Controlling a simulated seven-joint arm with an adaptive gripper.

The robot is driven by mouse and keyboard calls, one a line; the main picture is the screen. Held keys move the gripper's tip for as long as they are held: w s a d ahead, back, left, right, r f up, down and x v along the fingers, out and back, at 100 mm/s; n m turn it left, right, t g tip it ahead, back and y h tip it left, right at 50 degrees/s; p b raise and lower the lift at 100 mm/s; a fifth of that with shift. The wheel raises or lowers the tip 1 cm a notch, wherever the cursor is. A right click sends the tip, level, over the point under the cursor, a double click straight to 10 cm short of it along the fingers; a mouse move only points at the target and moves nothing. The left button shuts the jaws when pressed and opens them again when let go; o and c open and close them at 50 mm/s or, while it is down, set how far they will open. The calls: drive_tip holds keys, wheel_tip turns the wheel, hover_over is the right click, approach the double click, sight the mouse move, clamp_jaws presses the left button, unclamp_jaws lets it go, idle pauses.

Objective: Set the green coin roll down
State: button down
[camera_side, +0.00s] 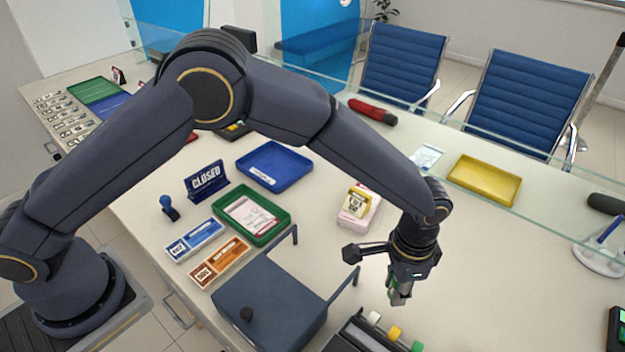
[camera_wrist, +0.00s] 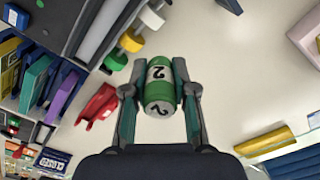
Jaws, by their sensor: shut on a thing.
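The green coin roll (camera_wrist: 159,84) is a short cylinder with a white band and a black "2", and a pale end marked "2". My gripper (camera_wrist: 160,95) is shut on it, one finger on each side, in the wrist view. In the side view my gripper (camera_side: 398,292) points down over the right part of the counter, and the green roll shows only as a small patch between the fingers. I cannot tell from these views how high the roll is above the counter.
A black coin tray (camera_side: 358,338) with white, yellow and green pieces is just below my gripper. A dark blue-grey stand (camera_side: 270,310) is left of it.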

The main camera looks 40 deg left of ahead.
hover_over(420, 309)
wheel_tip(420, 309, down, 7)
drive_tip(key=shift+a+f, duration=0.1)
drive_tip(key=shift+f, duration=1.6)
drive_tip(key=shift+f, duration=0.1)
drive_tip(key=c, duration=0.9)
unclamp_jaws()
drive_tip(key=shift+f, duration=0.1)
